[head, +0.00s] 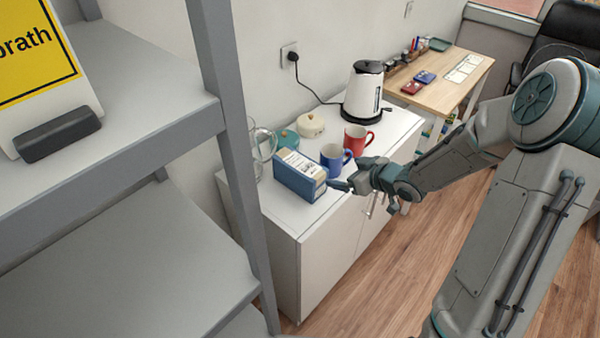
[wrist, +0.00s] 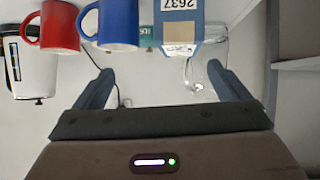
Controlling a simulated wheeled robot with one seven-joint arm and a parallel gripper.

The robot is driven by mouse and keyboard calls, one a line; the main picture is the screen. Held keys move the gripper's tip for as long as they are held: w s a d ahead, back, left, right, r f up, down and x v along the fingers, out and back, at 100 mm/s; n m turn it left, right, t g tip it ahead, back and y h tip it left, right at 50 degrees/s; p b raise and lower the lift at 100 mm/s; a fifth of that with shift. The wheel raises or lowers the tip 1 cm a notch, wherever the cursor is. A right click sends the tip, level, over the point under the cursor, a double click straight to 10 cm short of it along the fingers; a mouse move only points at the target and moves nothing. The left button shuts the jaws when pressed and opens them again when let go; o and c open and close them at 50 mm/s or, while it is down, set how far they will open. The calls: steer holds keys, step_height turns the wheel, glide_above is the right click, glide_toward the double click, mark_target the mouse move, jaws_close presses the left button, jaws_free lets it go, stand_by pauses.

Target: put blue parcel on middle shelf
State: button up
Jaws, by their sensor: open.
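The blue parcel (head: 292,182) is a box with a pale label on top. In the wrist view the parcel (wrist: 178,30) shows at the top, with a label reading 2637. My gripper (head: 352,176) is open just right of the parcel, with nothing held. In the wrist view its spread fingers (wrist: 160,70) are clear of the parcel. The grey rack at the left shows an upper shelf (head: 150,105), a bare shelf below it (head: 130,265), and part of a lower one (head: 248,324).
A blue mug (head: 332,162) stands right beside the parcel, near my gripper. A red mug (head: 357,138), a kettle (head: 364,92), a cream lidded pot (head: 311,124) and a glass jug (head: 263,142) share the white cabinet (head: 283,215). A rack post (head: 235,150) stands left of them.

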steer(key=a+y, duration=0.2)
steer(key=y, duration=0.1)
glide_toward(303, 165)
steer(key=w+a, duration=0.1)
steer(key=w+a+f, duration=0.1)
steer(key=shift+a+n, duration=0.3)
steer(key=shift+a, duration=0.1)
steer(key=shift+p+x, duration=1)
steer(key=shift+x, duration=1.9)
steer(key=shift+w+d+f, duration=0.1)
steer(key=shift+d, duration=0.1)
